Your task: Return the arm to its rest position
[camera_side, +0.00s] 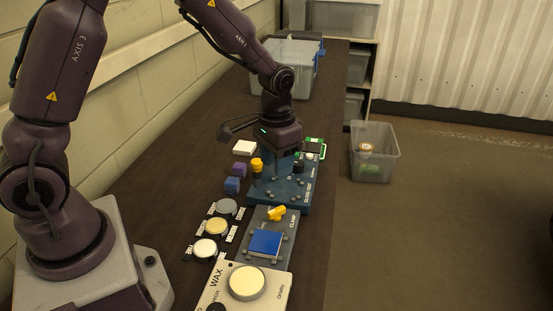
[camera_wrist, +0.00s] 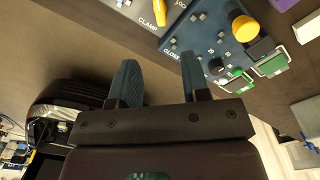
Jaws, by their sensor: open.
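My dark gripper (camera_side: 282,170) hangs over the blue-grey gloss board (camera_side: 297,203) in the side view, its fingers pointing down. It covers part of that board, and I cannot tell its exact height above it. In the wrist view my two blue-grey fingers (camera_wrist: 158,78) stand apart with nothing between them, and bare dark bench top lies beyond. The gloss board (camera_wrist: 212,32) shows there at the upper right with a yellow knob (camera_wrist: 244,29). The clamp board (camera_wrist: 151,9) shows at the top edge.
The clamp board with its blue square pad (camera_side: 265,243) and the white wax board (camera_side: 217,288) stand nearer the camera. Round pads (camera_side: 216,227), a blue block (camera_side: 232,185) and a purple block (camera_side: 239,170) lie left. A clear bin (camera_side: 296,55) stands at the back; another (camera_side: 374,160) is on the floor.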

